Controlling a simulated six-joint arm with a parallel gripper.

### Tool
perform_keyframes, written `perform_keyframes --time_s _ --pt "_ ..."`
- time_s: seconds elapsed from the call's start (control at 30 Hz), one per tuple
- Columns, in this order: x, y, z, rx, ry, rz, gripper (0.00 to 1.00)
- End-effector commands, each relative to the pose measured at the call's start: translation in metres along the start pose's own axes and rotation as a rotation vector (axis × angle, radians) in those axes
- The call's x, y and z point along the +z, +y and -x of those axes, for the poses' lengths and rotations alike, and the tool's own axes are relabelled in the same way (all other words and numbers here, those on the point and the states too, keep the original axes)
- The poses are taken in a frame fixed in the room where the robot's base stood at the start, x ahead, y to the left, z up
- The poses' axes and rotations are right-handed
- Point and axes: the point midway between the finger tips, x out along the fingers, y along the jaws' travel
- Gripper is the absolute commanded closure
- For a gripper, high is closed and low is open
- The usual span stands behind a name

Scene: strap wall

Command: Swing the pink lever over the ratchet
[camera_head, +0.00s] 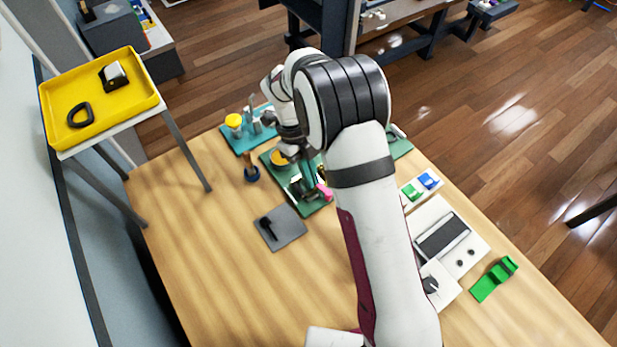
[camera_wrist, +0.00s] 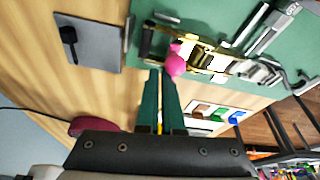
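The pink lever (camera_wrist: 176,62) has a rounded pink end and lies at the metal ratchet (camera_wrist: 205,58) on a green board (camera_wrist: 232,25) in the wrist view. In the head view the pink lever (camera_head: 324,192) shows beside my forearm, at the near right of its green board (camera_head: 316,207). My gripper (camera_wrist: 158,72) has two dark green fingers close together with a narrow slit between them, and nothing shows between the tips. The tips are just short of the pink end; whether they touch it I cannot tell. My arm hides part of the board in the head view.
A grey plate with a black handle (camera_head: 282,228) lies near the board. A yellow tray (camera_head: 140,98) is at left. Panels with blue and green pieces (camera_head: 428,180) are at right. The table's front left is clear.

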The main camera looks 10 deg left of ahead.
Motion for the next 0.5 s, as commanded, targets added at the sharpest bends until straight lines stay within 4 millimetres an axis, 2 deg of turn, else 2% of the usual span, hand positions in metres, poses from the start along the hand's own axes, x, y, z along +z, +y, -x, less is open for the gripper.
perform_keyframes --time_s 0.03,0.5 --pt "0.0052 -0.0016 0.0021 -0.005 -0.015 0.007 1.0" --pt "0.0089 -0.0096 0.0039 -0.006 -0.02 0.01 1.0"
